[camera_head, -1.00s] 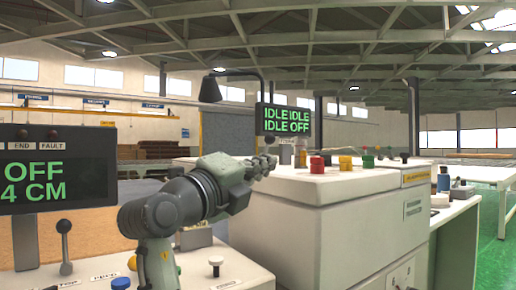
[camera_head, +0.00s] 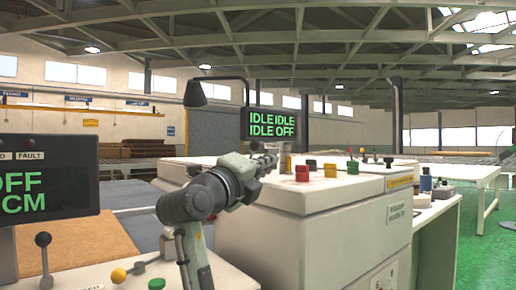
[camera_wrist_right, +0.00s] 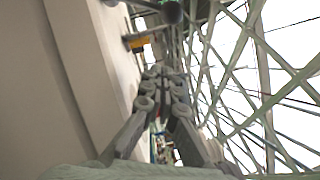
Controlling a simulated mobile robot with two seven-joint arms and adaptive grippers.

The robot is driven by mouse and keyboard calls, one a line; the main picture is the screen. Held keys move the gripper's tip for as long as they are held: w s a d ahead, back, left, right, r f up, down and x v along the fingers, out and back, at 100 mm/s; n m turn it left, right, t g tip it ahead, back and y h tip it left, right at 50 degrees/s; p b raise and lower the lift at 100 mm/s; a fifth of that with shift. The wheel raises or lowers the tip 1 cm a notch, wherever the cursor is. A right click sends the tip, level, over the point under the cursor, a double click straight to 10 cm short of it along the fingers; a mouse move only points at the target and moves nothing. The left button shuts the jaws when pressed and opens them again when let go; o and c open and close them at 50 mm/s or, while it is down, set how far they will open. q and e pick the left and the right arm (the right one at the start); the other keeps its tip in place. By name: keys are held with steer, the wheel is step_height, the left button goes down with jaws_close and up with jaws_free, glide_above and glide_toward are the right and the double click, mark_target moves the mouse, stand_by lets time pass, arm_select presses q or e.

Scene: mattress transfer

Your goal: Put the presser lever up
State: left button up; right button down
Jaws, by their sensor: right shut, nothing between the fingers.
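A lever with a dark round knob (camera_head: 43,240) stands up on the near control panel at the far left. Several small knobbed controls, one with a dark knob (camera_head: 388,161), stand on the white console further back. I cannot read which one is the presser lever. My right gripper (camera_head: 269,160) is shut and empty, in front of the console's left end and below the green-lettered display (camera_head: 272,123). In the right wrist view its fingers (camera_wrist_right: 163,76) come together at the tips. My left gripper is not in view.
The white console (camera_head: 270,235) fills the middle. A dark display (camera_head: 45,180) is at the left, above the near panel with a yellow knob (camera_head: 118,275). A lamp (camera_head: 195,95) hangs behind.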

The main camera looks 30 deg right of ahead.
mark_target(252, 155)
steer(key=shift+x, duration=1)
steer(key=shift+w+a+r+p, duration=0.25)
steer(key=shift+w+r+p, duration=0.1)
steer(key=shift+w, duration=0.25)
steer(key=shift+w+a+r+p, duration=0.25)
steer(key=shift+w+a+r, duration=0.05)
steer(key=shift+w, duration=0.25)
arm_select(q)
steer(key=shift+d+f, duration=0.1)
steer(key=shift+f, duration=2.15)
arm_select(e)
steer(key=shift+w+a+r, duration=0.1)
steer(key=shift+w+r, duration=0.05)
steer(key=shift+w, duration=0.4)
